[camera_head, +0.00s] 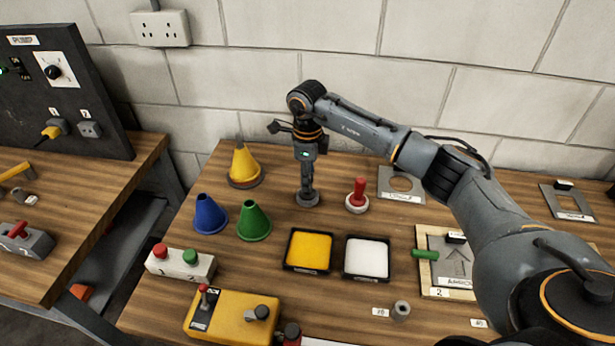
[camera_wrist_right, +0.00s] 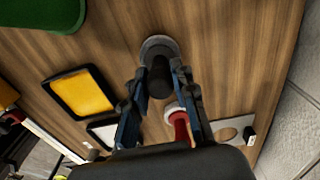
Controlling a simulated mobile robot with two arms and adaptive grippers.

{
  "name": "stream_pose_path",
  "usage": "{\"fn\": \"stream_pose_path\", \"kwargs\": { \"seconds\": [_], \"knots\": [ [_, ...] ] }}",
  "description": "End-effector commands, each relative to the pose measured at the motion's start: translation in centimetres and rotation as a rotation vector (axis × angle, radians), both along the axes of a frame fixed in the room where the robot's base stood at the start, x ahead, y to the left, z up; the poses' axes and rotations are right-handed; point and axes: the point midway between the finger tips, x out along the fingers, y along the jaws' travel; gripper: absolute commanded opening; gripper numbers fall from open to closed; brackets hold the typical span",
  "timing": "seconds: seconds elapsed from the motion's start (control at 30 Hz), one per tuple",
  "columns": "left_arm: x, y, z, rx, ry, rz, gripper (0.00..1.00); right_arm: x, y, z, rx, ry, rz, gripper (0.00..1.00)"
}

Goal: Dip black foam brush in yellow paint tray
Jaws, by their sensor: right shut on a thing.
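My right gripper (camera_head: 307,184) points straight down at the back middle of the table. It is shut on the black foam brush (camera_head: 307,199), whose dark round base shows below the fingers. In the right wrist view the brush's black handle (camera_wrist_right: 160,80) is between the fingers, above a grey round base. I cannot tell whether the base touches the table. The yellow paint tray (camera_head: 308,251) is a black-rimmed square tray in front of the brush, apart from it; it also shows in the right wrist view (camera_wrist_right: 82,94). My left gripper is not in view.
A red-handled brush (camera_head: 358,195) stands just right of the gripper. A white paint tray (camera_head: 367,258) adjoins the yellow one. Blue (camera_head: 210,214), green (camera_head: 253,221) and yellow (camera_head: 243,165) cones stand to the left. A stencil board (camera_head: 431,285) lies right of the trays.

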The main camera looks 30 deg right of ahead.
Motion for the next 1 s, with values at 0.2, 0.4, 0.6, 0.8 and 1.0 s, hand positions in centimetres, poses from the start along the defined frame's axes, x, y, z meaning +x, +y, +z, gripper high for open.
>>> {"fn": "stream_pose_path", "kwargs": {
  "seconds": [0.2,0.4,0.6,0.8,1.0],
  "knots": [
    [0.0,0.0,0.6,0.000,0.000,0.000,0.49,0.0,0.0,1.0,0.000,-0.001,0.000,0.01],
    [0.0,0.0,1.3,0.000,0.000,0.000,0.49,0.0,0.0,2.2,-0.001,-0.002,0.000,0.01],
    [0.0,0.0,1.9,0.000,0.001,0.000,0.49,0.0,0.0,3.3,0.000,0.000,0.000,0.01],
    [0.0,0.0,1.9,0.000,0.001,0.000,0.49,0.0,0.0,3.5,0.000,0.000,0.000,0.01],
    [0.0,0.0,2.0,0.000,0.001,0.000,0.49,-0.1,0.0,3.6,0.001,0.001,0.001,0.01]
  ]
}}
